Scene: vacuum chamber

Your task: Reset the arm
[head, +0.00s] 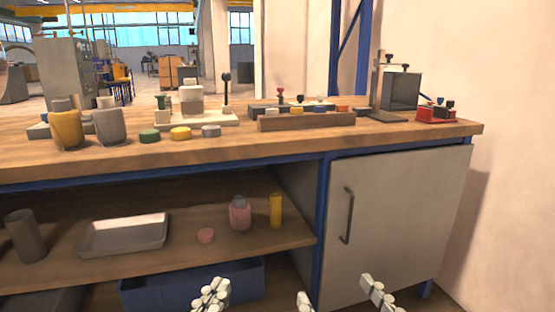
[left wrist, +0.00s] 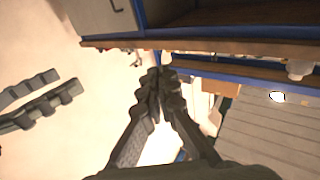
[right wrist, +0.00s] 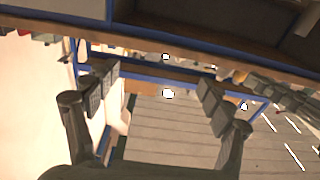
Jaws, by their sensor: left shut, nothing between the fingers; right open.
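My left gripper (head: 210,296) shows at the bottom of the head view, in front of the bench. In the left wrist view its fingers (left wrist: 160,84) are together with nothing between them. My right gripper (head: 341,296) is at the bottom, further right, with its fingers spread apart. In the right wrist view its fingers (right wrist: 157,88) stand wide open and empty. It also shows at the left of the left wrist view (left wrist: 40,100). Both grippers are low, apart from each other, and no contact with the bench shows.
The wooden bench (head: 250,147) carries cups, coloured discs and fixtures. Below are a shelf with a metal tray (head: 125,236), a pink bottle (head: 240,213) and a yellow cylinder (head: 276,211), a blue bin (head: 190,285), and a closed cabinet door (head: 400,220). Bare wall stands at right.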

